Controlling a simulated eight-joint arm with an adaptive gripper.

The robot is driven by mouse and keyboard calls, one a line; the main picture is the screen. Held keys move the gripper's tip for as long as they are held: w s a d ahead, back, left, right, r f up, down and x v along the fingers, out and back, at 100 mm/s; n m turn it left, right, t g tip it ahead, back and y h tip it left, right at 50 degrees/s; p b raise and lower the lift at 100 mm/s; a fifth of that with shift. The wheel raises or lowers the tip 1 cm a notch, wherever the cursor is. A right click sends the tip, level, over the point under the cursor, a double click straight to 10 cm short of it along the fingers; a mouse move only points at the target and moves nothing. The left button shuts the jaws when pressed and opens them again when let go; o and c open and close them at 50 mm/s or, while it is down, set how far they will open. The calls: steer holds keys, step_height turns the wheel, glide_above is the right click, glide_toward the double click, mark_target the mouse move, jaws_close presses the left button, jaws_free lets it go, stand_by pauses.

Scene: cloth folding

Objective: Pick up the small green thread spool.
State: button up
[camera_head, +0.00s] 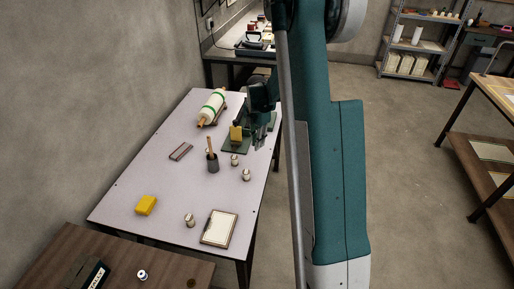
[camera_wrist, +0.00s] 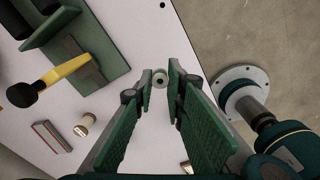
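A small pale grey-green spool (camera_wrist: 160,78) stands between my fingertips in the wrist view, seen nearly end-on; its thread colour is hard to tell. My gripper (camera_wrist: 160,77) has its two green fingers apart, one on each side of this spool, and I see no firm contact. In the head view my gripper (camera_head: 260,138) is low over the right edge of the pale table (camera_head: 135,190), beside the green stand. The spool between the fingers cannot be made out there. Other small spools, cream and tan, stand nearer the camera (camera_head: 234,160), (camera_head: 247,175), (camera_head: 190,220).
A green stand with a yellow block (camera_head: 236,134) is close left of my gripper. A dark cup (camera_head: 212,163), a fabric roll (camera_head: 212,107), a yellow sponge-like block (camera_head: 146,205) and a clipboard (camera_head: 219,228) lie on the table.

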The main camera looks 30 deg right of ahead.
steer(key=shift+r, duration=1.2)
